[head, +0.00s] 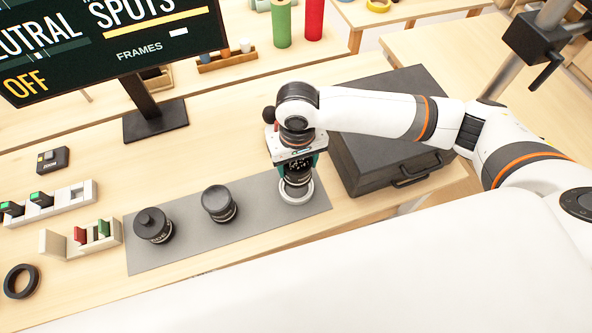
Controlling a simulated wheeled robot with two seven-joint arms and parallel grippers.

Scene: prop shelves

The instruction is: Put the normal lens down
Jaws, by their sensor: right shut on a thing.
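My right gripper (297,167) points down over the right end of the grey mat (180,255). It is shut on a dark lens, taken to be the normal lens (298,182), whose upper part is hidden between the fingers. The lens is upright, at a pale ring (297,199) on the mat. I cannot tell whether its base touches the ring. Two other black lenses stand on the mat, a wider one (153,225) at the left and a smaller one (219,204) in the middle. My left gripper is not in view.
A black case (385,135) stands just right of the mat. A screen (110,45) on a dark stand is at the back left. White holders with small cards (82,236) and a black ring (20,281) lie left of the mat.

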